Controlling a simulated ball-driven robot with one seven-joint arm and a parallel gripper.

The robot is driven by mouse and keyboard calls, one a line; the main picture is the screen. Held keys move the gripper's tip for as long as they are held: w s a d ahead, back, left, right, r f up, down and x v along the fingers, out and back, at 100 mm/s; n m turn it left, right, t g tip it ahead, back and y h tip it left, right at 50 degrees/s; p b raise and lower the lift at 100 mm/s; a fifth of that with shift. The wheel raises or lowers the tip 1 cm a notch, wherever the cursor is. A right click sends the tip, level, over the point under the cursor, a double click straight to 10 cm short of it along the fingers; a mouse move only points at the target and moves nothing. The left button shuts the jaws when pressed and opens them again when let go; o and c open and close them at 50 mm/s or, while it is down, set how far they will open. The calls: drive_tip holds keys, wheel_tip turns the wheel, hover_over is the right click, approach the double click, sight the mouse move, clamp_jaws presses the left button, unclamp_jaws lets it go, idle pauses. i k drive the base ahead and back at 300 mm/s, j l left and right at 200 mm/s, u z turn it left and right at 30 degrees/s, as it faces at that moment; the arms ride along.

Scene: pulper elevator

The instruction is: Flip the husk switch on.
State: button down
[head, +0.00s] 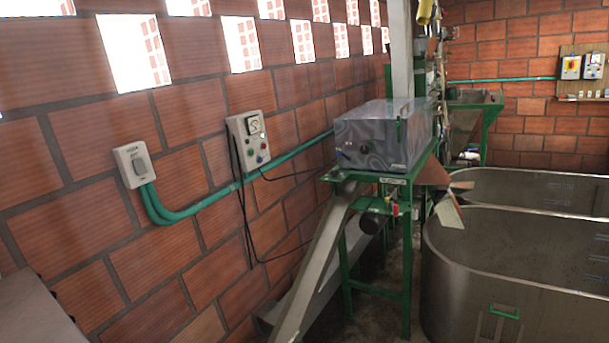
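A light grey switch box (134,165) with one wide grey rocker is on the brick wall at the left. Green conduits run from its underside. A larger grey control box (248,139) with a square dial and several coloured buttons is on the same wall to its right. Two small boxes, one with yellow (571,67) and one light grey (593,65), are on the far wall. No label that reads husk is legible, so I cannot tell which is the husk switch or its position. My gripper is not in view.
A grey metal machine (380,134) on a green frame (378,286) stands at the centre, with a sloping metal chute (318,265) below it. Large metal tanks (515,262) fill the right. A grey surface (35,315) is at the lower left.

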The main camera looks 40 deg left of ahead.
sight(140, 169)
drive_tip(key=i+l, duration=0.15)
drive_tip(key=i, duration=0.35)
drive_tip(key=i+l, duration=0.15)
drive_tip(key=i, duration=0.3)
drive_tip(key=i+j+u, duration=0.15)
drive_tip(key=i+u, duration=0.8)
drive_tip(key=i+l+u, duration=0.25)
drive_tip(key=i+u, duration=0.2)
drive_tip(key=i+j+u, duration=0.2)
drive_tip(key=i+u, duration=0.2)
drive_tip(key=i, duration=0.3)
drive_tip(key=i+u, duration=0.4)
drive_tip(key=i, duration=0.3)
